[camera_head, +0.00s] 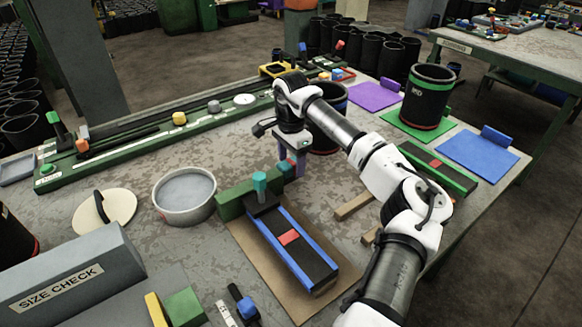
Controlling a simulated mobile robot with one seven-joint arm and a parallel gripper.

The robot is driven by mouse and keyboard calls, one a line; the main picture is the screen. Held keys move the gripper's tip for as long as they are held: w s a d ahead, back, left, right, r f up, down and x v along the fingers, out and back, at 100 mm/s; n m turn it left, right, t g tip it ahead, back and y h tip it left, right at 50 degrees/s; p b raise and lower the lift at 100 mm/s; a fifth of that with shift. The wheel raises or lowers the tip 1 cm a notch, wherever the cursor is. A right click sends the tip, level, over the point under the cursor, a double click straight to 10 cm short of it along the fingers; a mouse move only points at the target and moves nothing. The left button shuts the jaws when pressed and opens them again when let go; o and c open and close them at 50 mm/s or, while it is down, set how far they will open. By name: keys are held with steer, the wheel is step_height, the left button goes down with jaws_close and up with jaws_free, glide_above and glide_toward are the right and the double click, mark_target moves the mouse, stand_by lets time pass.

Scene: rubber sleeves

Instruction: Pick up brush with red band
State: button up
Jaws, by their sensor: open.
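I cannot pick out a brush with a red band for certain. A black bar with blue sides and a red patch (315,262) lies on a brown board at the front centre. Another black bar with green sides and a red patch (452,172) lies at the right. A small dark and blue handled item (243,304) lies at the front edge; no red band shows on it. My gripper (292,170) points down beside the right end of a green block (234,202), near a small red part. Its jaws are open; their tips are partly hard to make out.
A grey round pan (184,196) and a cream disc with a black handle (104,210) are at the left. A grey SIZE CHECK box (70,272) fills the front left. Black sleeves (430,96) stand at the back right. Purple and blue mats (476,157) lie at the right.

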mark_target(291, 162)
step_height(291, 162, down, 3)
steer(key=shift+s+f, duration=0.1)
steer(key=c, duration=1.1)
step_height(291, 162, up, 20)
steer(key=b, duration=0.2)
